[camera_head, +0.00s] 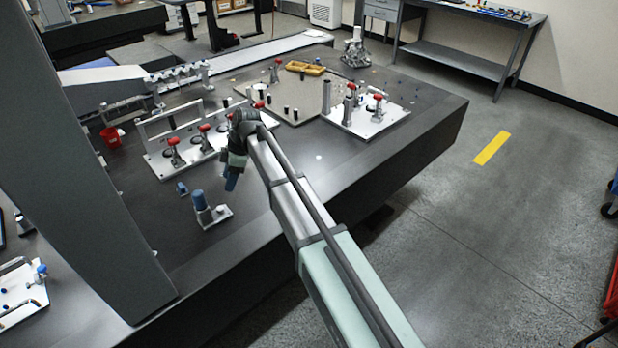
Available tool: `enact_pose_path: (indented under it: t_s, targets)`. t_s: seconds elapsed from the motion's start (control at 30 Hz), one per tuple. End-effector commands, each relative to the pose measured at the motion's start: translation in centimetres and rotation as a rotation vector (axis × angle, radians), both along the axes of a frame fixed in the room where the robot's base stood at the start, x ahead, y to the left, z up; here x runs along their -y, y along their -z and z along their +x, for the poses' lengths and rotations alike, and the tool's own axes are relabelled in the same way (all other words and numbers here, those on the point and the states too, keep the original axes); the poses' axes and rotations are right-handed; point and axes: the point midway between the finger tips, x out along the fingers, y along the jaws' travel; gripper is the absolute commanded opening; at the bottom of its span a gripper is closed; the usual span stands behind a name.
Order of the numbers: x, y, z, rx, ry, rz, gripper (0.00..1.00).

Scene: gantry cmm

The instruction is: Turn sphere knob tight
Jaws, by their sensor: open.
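My gripper (231,182) hangs pointing down above the dark table, with its blue-grey fingers open. A small metal stand (214,216) with a flat plate and an upright blue cylindrical knob (198,199) stands below and left of it in the picture. My gripper appears apart from this knob, and I see nothing between the fingers. A small blue piece (181,188) lies on the table just left of the stand. No knob is clearly a sphere at this size, so I cannot tell for certain which one is the sphere knob.
A white fixture plate (160,165) with red-topped clamps lies behind my gripper. Another clamp plate (385,122) and a beige plate (300,105) are farther back. A large grey column (85,150) blocks the left side.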

Motion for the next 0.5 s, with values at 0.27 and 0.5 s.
enact_pose_path:
  t_s: [0.27, 0.5]
  targets:
    - [0.5, -1.8, 1.1, 0.037, 0.036, 0.009, 0.53]
    - [0.9, -1.7, 2.9, 0.162, 0.129, 0.021, 0.53]
